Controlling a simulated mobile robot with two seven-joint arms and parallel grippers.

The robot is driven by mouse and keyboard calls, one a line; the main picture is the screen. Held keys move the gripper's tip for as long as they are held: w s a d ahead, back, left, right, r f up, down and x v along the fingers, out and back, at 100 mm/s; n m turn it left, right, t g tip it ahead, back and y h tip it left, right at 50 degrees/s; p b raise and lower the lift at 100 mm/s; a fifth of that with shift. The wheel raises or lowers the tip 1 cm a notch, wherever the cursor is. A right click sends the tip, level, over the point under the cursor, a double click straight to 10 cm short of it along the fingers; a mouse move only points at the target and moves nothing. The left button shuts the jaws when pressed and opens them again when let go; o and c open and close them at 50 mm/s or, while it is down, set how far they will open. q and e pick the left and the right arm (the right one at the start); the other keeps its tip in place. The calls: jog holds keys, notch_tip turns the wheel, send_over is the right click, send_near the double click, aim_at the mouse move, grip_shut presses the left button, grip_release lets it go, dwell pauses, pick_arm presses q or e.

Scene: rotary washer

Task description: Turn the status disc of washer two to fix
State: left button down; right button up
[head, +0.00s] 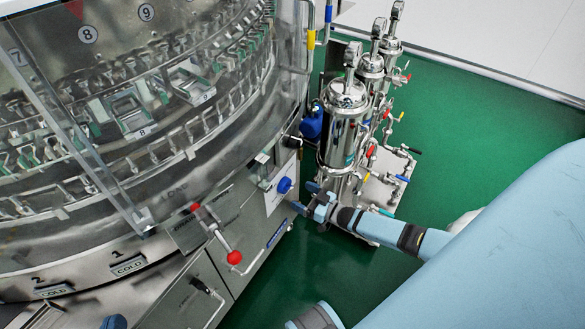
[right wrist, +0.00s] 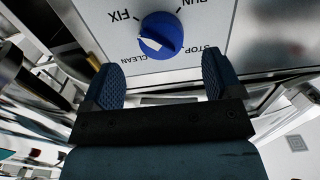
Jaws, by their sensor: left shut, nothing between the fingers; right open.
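The status disc (head: 284,185) is a round blue knob on a pale panel at the washer's front. In the right wrist view the disc (right wrist: 160,35) is ringed by the labels FIX, RUN, STOP and CLEAN. Its white mark lies on the lower left side, near CLEAN and below FIX. My right gripper (head: 306,198) is open in front of the disc, its fingers apart and empty. In the right wrist view the fingers (right wrist: 157,80) sit below the disc, not around it. A dark blue tip at the bottom edge appears to be my left gripper (head: 112,321), shut and empty; most is cut off.
A lever with red knobs (head: 219,234) sticks out left of the panel. Steel canisters with gauges (head: 345,120) and valve pipes stand just behind my right gripper. The green floor (head: 465,120) is open farther right. A door handle (head: 207,290) is below.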

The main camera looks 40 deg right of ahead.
pick_arm(q)
jog(key=shift+g+y, duration=0.6)
jog(key=shift+g, duration=0.2)
jog(key=f, duration=0.1)
jog(key=s+a+f, duration=0.1)
jog(key=f+p, duration=0.1)
jog(key=shift+s+a+f, duration=0.2)
jog(key=shift+a+f, duration=0.1)
jog(key=shift+a, duration=0.1)
pick_arm(e)
jog(key=v, duration=0.8)
pick_arm(q)
jog(key=shift+r, duration=0.1)
